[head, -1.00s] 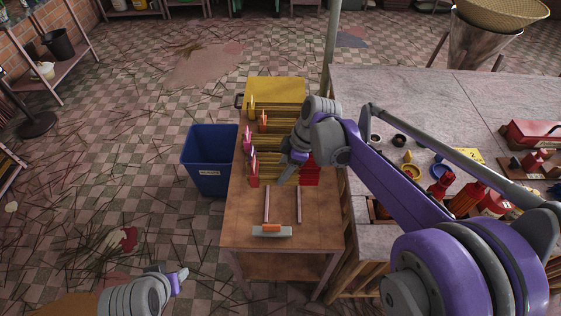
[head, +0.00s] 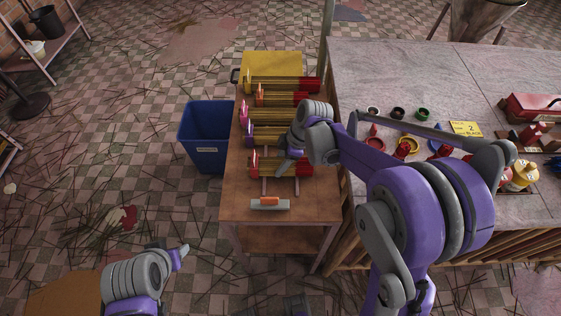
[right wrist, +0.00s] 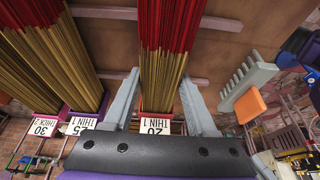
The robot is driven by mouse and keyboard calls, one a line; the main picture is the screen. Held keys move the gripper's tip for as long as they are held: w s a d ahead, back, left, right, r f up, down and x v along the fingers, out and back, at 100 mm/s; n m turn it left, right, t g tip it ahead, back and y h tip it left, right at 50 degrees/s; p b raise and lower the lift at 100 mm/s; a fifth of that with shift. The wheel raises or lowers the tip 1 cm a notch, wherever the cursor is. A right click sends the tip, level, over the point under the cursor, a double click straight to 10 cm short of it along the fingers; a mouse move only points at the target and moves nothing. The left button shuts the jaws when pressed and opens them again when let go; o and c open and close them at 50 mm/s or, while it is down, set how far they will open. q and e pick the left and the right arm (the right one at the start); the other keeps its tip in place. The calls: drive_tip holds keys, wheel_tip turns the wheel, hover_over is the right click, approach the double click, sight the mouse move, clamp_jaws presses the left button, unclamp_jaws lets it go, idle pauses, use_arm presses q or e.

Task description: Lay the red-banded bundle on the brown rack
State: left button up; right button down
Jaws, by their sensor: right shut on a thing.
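The red-banded bundle (head: 266,167) is a row of thin tan sticks with deep red tips and a red end piece. It lies crosswise over two thin rails of the brown rack (head: 296,186) on the small table. My right gripper (head: 284,168) is shut on it. In the right wrist view the bundle (right wrist: 160,75) sits between the two fingers, its card reading "20 THIN 1", over the rails (right wrist: 222,22). I cannot tell whether it touches them. My left gripper (head: 182,252) is low at the left, away from the table; its jaw opening is unclear.
Other bundles with purple (head: 248,135), pink and orange (head: 258,95) ends lie behind. A grey comb-like tool with an orange handle (head: 270,202) lies in front of the rails. A blue bin (head: 206,140) stands left; a grey workbench (head: 400,75) stands right.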

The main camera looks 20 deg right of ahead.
drive_tip(key=shift+c, duration=1)
unclamp_jaws()
drive_tip(key=shift+f, duration=0.1)
drive_tip(key=shift+r, duration=0.3)
drive_tip(key=p+v, duration=0.1)
drive_tip(key=v, duration=1)
drive_tip(key=s+f+m+t+h, duration=0.3)
drive_tip(key=s+m, duration=1.1)
drive_tip(key=s, duration=0.5)
drive_tip(key=shift+d+f+m+t+h, duration=0.15)
drive_tip(key=shift+f+m+t+h, duration=0.1)
drive_tip(key=shift+m+t+h, duration=0.25)
drive_tip(key=shift+s, duration=0.1)
